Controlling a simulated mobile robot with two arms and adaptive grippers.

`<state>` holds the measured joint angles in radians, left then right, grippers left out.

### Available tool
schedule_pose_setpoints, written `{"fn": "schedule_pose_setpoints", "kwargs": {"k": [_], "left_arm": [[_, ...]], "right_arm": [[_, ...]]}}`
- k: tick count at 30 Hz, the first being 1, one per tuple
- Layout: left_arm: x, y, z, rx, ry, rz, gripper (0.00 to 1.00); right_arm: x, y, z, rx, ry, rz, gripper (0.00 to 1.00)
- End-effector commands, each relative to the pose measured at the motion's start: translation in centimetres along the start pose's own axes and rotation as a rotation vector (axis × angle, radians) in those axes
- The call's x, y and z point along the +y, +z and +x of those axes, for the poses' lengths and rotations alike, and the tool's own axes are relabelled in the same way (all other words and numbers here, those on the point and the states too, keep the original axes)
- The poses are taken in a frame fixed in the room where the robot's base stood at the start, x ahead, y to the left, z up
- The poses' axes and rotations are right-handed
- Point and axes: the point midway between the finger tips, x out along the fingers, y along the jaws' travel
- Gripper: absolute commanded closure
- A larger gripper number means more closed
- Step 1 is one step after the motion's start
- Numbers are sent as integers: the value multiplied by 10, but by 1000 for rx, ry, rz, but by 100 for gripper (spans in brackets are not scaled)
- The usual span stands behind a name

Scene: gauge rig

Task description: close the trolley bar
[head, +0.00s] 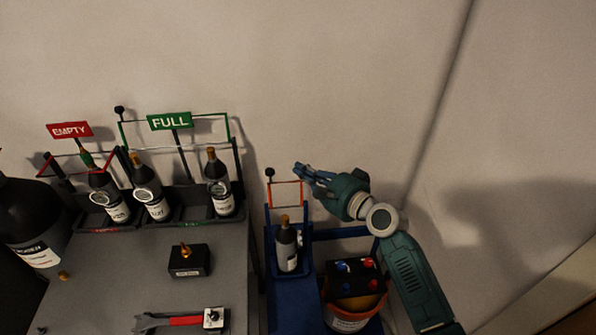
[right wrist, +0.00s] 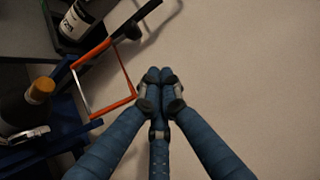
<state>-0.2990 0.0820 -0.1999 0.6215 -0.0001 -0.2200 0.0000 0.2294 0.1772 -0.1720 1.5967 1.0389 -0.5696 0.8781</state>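The blue trolley (head: 291,312) stands right of the grey bench in the head view. Its orange bar (head: 286,182) is a thin frame standing up above the trolley's back, with a black knob at its upper left. The bar also shows at left in the right wrist view (right wrist: 121,104). A dark bottle (head: 287,249) stands upright in the trolley below the bar. My right gripper (head: 302,172) is just right of the bar's top. In the right wrist view its fingers (right wrist: 160,77) are together and empty, beside the bar; contact cannot be told. My left gripper is not in view.
A bucket (head: 350,318) with a dark block carrying red and blue knobs (head: 355,277) sits right of the bottle. Racks with bottles under EMPTY (head: 69,130) and FULL (head: 169,121) signs, and a red-handled wrench (head: 186,321), are left. Bare wall lies behind.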

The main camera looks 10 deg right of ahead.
Motion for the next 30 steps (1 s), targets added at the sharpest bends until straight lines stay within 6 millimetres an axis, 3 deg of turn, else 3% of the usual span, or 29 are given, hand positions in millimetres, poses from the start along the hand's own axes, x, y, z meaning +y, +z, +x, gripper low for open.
{"fn": "schedule_pose_setpoints", "kwargs": {"k": [6,13,15,19,30], "left_arm": [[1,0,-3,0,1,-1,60],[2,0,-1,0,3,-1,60],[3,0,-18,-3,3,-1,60],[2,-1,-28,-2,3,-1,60],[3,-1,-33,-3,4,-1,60]], "right_arm": [[-2,1,45,-1,-1,-2,100],[0,2,84,-2,1,-2,100],[-4,12,72,-1,2,-2,100],[-3,23,62,-1,3,-3,100],[1,32,55,0,1,-5,100]]}}
